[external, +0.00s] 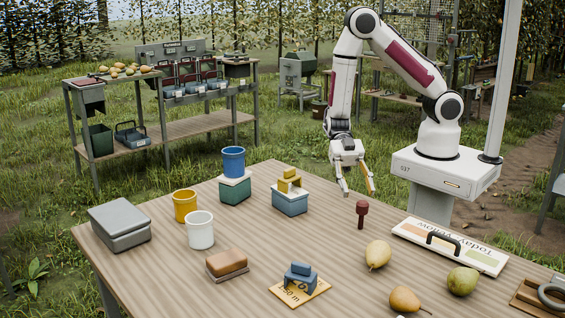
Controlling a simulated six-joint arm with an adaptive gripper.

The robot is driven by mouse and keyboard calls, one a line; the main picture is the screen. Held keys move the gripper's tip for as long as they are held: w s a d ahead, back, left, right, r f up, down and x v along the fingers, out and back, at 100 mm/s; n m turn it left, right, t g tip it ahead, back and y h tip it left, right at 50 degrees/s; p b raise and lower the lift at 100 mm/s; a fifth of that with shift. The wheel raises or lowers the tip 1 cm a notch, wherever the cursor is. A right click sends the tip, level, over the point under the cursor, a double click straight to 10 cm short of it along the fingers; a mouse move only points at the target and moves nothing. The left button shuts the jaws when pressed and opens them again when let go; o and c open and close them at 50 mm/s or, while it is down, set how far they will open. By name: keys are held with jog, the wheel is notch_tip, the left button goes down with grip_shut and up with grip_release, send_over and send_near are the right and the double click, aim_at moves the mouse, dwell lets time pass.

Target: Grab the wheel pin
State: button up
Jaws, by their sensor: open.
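A dark red pin (361,210) with a wide head and a thin stem stands upright near the back edge of the wooden table; it looks like the wheel pin. My gripper (358,191) points down with its fingers spread and nothing between them. In this view its fingertips show just above the pin's head. The exact gap in depth between fingertips and pin is hard to tell.
On the table (170,262) are yellow (185,206), white (200,230) and blue (233,162) cups, a teal box (235,190), a blue box (290,203), a brush (227,263), several pears (378,254) and a handled board (450,245). Bare wood lies left of the pin.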

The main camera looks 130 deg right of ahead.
aim_at(361, 200)
jog(key=shift+x, duration=0.8)
jog(key=shift+x, duration=2.55)
grip_shut()
